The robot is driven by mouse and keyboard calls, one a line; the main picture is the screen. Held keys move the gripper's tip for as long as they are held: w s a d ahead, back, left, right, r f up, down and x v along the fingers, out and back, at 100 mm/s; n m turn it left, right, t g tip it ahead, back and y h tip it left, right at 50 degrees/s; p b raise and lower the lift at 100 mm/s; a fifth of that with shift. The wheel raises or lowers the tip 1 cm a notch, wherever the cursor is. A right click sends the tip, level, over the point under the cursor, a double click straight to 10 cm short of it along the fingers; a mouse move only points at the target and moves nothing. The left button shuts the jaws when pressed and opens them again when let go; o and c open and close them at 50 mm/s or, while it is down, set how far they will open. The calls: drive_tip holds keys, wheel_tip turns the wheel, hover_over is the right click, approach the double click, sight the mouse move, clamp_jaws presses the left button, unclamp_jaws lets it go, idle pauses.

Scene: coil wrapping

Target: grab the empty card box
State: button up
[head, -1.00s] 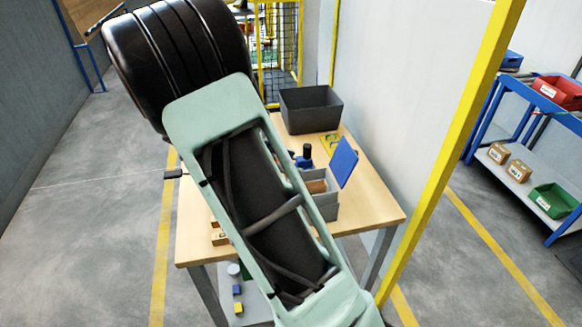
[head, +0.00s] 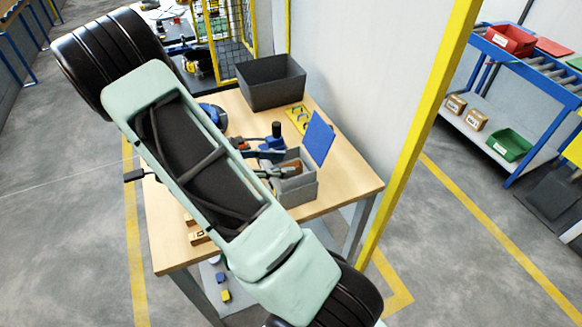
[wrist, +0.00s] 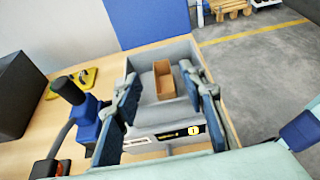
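The card box (wrist: 164,79) is a small brown open-topped box. It stands inside a grey bin (wrist: 137,146) in the wrist view, and its visible inside looks empty. My gripper (wrist: 160,88) is open, with one blue-padded finger on each side of the card box and a gap on both sides. The fingers reach over the bin; how deep they are is hard to tell. In the head view the grey bin (head: 297,190) stands on the table, and something brown shows in it, partly covered by my gripper.
A blue panel (head: 318,138) stands upright at the bin. A blue tool with a black knob (wrist: 71,91) is close left of my gripper. A dark grey crate (head: 270,86) stands at the table's (head: 345,185) back. A wall borders the table's right side.

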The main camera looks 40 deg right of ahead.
sight(296, 164)
drive_tip(key=p+x, duration=0.1)
drive_tip(key=x, duration=0.3)
drive_tip(key=shift+s+d, duration=0.15)
drive_tip(key=shift+s, duration=0.05)
drive_tip(key=shift+c, duration=0.4)
drive_tip(key=c, duration=0.8)
